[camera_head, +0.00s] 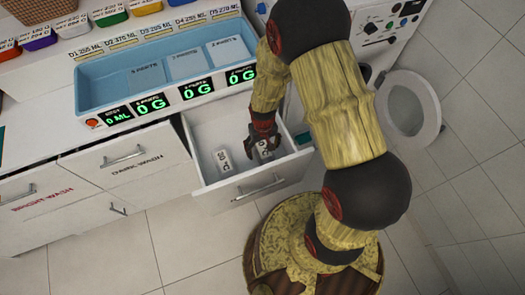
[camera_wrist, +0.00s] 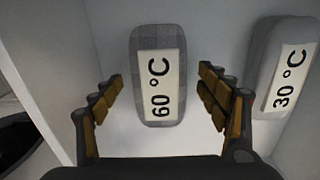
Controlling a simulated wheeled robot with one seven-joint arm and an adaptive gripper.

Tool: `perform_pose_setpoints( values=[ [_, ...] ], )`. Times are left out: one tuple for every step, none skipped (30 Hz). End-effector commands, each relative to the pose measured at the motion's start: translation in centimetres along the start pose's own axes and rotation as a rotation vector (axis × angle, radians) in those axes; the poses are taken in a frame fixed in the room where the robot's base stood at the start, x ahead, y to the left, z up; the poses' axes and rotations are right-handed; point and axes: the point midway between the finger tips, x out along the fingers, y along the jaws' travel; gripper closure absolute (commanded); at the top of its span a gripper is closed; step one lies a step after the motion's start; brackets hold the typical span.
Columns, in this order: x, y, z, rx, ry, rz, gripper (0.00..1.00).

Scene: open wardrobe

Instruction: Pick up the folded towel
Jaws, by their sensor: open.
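A grey folded bundle (camera_wrist: 158,75) labelled "60 °C" lies on the white drawer floor, centred in the wrist view. It looks like folded cloth. My gripper (camera_head: 263,144) is open inside the drawer, with one finger on each side of this bundle and gaps between. In the head view my gripper partly covers it. A second grey bundle (camera_wrist: 283,67) labelled "30 °C" lies to the right in the wrist view, outside the fingers. In the head view the second bundle (camera_head: 223,161) is left of my gripper.
The open white drawer (camera_head: 292,170) has raised walls around both bundles. Its left-hand wall in the wrist view (camera_wrist: 62,75) is near my left finger. Above the drawer is a blue tray (camera_head: 100,82) with digital displays. A round-doored machine (camera_head: 410,110) stands at the right.

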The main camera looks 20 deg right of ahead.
Motion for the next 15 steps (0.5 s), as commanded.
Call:
perform_pose_setpoints(
  values=[
    [0.91, 0.0, 0.01, 0.0, 0.0, 0.0, 0.25],
    [1.12, 0.0, -0.01, 0.0, 0.0, 0.0, 0.25],
    [1.27, 0.0, -0.03, 0.0, 0.001, 0.0, 0.25],
    [1.3, 0.0, -0.04, 0.0, 0.001, 0.0, 0.25],
    [1.28, 0.0, -0.05, 0.0, 0.001, 0.0, 0.25],
    [1.21, 0.0, -0.06, 0.0, 0.002, 0.0, 0.25],
    [1.18, 0.0, -0.05, 0.0, 0.002, 0.0, 0.25],
    [1.16, 0.0, -0.05, 0.0, 0.002, 0.0, 0.25],
    [1.15, 0.0, -0.05, 0.0, 0.002, 0.0, 0.25],
    [1.14, 0.0, -0.05, 0.0, 0.002, 0.0, 0.26],
    [1.14, 0.0, -0.05, 0.0, 0.001, 0.0, 0.28],
    [1.14, 0.0, -0.05, 0.0, 0.001, 0.0, 0.3],
    [1.14, 0.0, -0.05, 0.0, 0.001, 0.0, 0.32],
    [1.14, 0.0, -0.04, 0.0, 0.001, 0.0, 0.33],
    [1.14, 0.0, -0.04, 0.0, 0.001, 0.0, 0.36]
  ],
)
